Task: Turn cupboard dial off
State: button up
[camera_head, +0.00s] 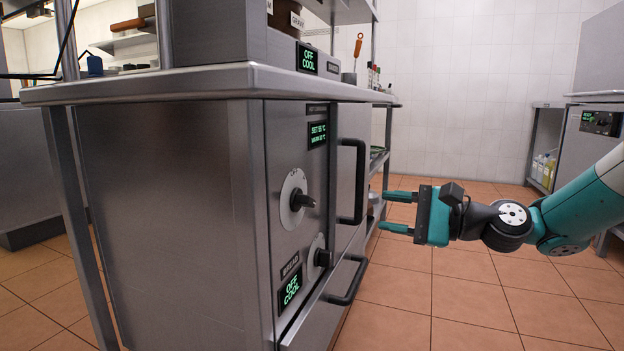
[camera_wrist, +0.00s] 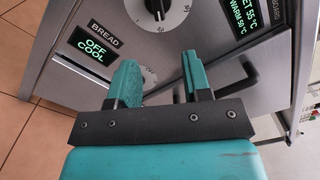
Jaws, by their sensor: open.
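The steel cupboard (camera_head: 170,200) has two dials on its front. The upper dial (camera_head: 296,200) has a white disc marked OFF at its top and a black knob; the knob sticks out to the right. In the wrist view this dial (camera_wrist: 176,14) is at the top. The lower dial (camera_head: 318,258) is also black on white; in the wrist view it is mostly hidden behind a finger. The upper display (camera_head: 317,134) reads set 55, warm 50. My gripper (camera_head: 383,211) is open and empty, right of the dials and apart from them; its fingers also show in the wrist view (camera_wrist: 160,65).
Two black bar handles, upper (camera_head: 352,180) and lower (camera_head: 345,282), stick out between the dials and my gripper. The BREAD display (camera_head: 290,288) reads OFF COOL. A steel counter (camera_head: 200,83) overhangs the front. The tiled floor (camera_head: 450,290) around my arm is clear.

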aim_at(312, 202)
jog(key=x, duration=0.7)
jog(key=p+x, duration=0.1)
jog(key=x, duration=0.5)
jog(key=shift+s+a+f, duration=0.1)
jog(key=shift+a+f, duration=0.1)
jog(key=shift+a, duration=0.25)
jog(key=shift+w+a+r, duration=0.1)
jog(key=shift+w+a, duration=0.2)
jog(key=shift+a, duration=0.35)
jog(key=shift+c, duration=0.4)
grip_shut()
